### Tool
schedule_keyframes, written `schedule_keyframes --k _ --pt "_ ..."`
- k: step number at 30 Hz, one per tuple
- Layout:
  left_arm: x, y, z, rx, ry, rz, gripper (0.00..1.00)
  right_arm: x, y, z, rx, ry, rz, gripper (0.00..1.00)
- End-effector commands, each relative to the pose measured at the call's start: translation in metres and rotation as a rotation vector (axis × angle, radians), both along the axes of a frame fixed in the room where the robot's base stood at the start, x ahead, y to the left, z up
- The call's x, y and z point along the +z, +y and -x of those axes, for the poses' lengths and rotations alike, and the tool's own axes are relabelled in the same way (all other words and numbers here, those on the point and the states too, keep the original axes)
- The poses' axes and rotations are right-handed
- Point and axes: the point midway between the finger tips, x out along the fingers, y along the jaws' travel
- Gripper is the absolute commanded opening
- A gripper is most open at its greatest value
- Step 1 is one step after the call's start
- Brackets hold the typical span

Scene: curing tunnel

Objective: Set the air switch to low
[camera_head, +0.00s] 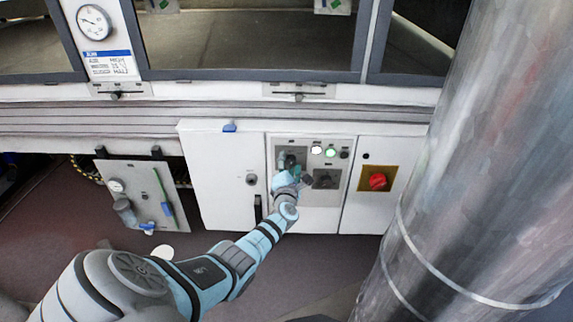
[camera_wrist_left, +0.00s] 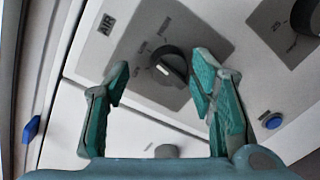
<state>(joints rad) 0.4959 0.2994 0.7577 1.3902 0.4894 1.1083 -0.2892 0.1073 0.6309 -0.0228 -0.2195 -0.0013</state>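The air switch is a black rotary knob (camera_wrist_left: 170,66) on a grey plate marked AIR, in the left wrist view. Small position labels surround it, too blurred to read surely. Its pointer direction is not clear. In the head view the switch plate (camera_head: 292,153) is on the upper left of the control panel, with the knob largely hidden by my gripper. My left gripper (camera_wrist_left: 160,75) is open, its two green fingers spread to either side of the knob in the picture. I cannot tell whether they touch it. The left gripper (camera_head: 286,172) also shows in the head view. My right gripper is not in view.
Right of the switch are a white lamp (camera_head: 317,150), a green lamp (camera_head: 331,152) and another dark knob (camera_head: 325,180). A red knob (camera_head: 378,181) sits on a yellow plate farther right. A large metal cylinder (camera_head: 480,170) fills the right side. A gauge panel (camera_head: 138,197) stands left.

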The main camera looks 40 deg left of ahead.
Motion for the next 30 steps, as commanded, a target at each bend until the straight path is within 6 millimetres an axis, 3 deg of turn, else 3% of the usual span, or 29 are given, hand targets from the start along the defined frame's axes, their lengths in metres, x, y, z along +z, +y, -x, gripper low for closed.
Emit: schedule_keyframes --k 8,18,21,30 --pt "-0.001 -0.011 0.011 -0.004 -0.002 0.001 0.5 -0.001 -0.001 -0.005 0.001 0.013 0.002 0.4" --pt "0.004 -0.062 0.081 -0.002 0.001 0.004 0.5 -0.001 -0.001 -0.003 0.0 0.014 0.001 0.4" --pt "0.006 -0.07 0.092 -0.001 0.002 0.003 0.5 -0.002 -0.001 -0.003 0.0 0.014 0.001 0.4" --pt "0.007 -0.074 0.097 0.0 -0.001 0.002 0.5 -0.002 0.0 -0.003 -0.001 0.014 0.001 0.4"
